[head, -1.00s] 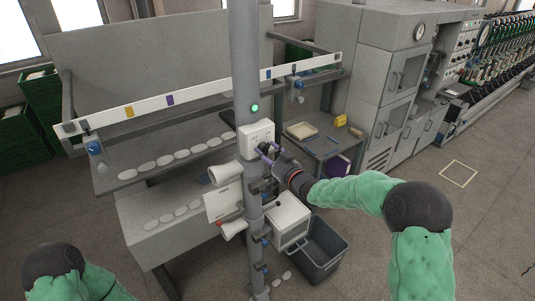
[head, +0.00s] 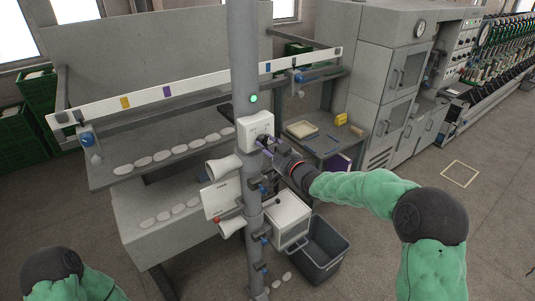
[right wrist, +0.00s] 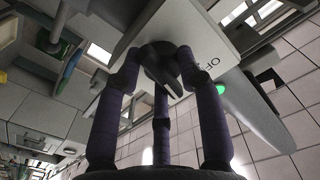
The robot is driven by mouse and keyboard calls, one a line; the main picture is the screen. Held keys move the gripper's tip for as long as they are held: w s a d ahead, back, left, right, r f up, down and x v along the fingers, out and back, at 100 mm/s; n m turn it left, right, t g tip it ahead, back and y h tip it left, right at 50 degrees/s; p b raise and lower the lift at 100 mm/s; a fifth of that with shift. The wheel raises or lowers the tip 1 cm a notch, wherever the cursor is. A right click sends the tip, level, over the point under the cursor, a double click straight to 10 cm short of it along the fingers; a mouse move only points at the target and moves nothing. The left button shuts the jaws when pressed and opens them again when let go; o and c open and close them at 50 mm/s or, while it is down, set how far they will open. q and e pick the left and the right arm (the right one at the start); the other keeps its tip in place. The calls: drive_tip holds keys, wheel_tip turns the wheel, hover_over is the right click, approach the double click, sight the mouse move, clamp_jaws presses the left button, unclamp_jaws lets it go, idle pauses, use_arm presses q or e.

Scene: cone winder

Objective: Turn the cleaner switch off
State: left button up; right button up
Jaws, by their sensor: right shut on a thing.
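The white cleaner switch box (head: 255,127) is on the grey post in the head view. In the right wrist view the box face (right wrist: 205,40) fills the upper middle, with the letters "OFF" partly readable. A dark rotary knob (right wrist: 162,66) sticks out from it. My right gripper (head: 265,143) is at the front of the box; in the right wrist view its purple fingers (right wrist: 160,72) are closed around the knob. The fingers hide part of the knob, so its exact setting is unclear. My left gripper is out of view; only part of that arm shows at lower left.
A green lamp (head: 253,99) is lit on the post above the box. White horn-shaped parts (head: 224,167), a panel (head: 220,197) and a white box (head: 287,219) are lower on the post. A grey bin (head: 320,250) stands behind, with open floor to the right.

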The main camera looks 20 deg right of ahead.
drive_tip(key=shift+f+n+b, duration=0.2)
drive_tip(key=shift+n+b, duration=1.35)
drive_tip(key=shift+b, duration=0.1)
drive_tip(key=shift+f+n+b, duration=0.2)
drive_tip(key=shift+n+b, duration=1.3)
drive_tip(key=shift+b, duration=0.2)
drive_tip(key=shift+f+n+b, duration=0.2)
drive_tip(key=shift+n+b, duration=1.35)
drive_tip(key=shift+b, duration=0.1)
drive_tip(key=o, duration=1.1)
drive_tip(key=shift+w+d+r, duration=0.1)
drive_tip(key=shift+d+r, duration=0.05)
drive_tip(key=shift+r, duration=0.25)
drive_tip(key=v, duration=1.2)
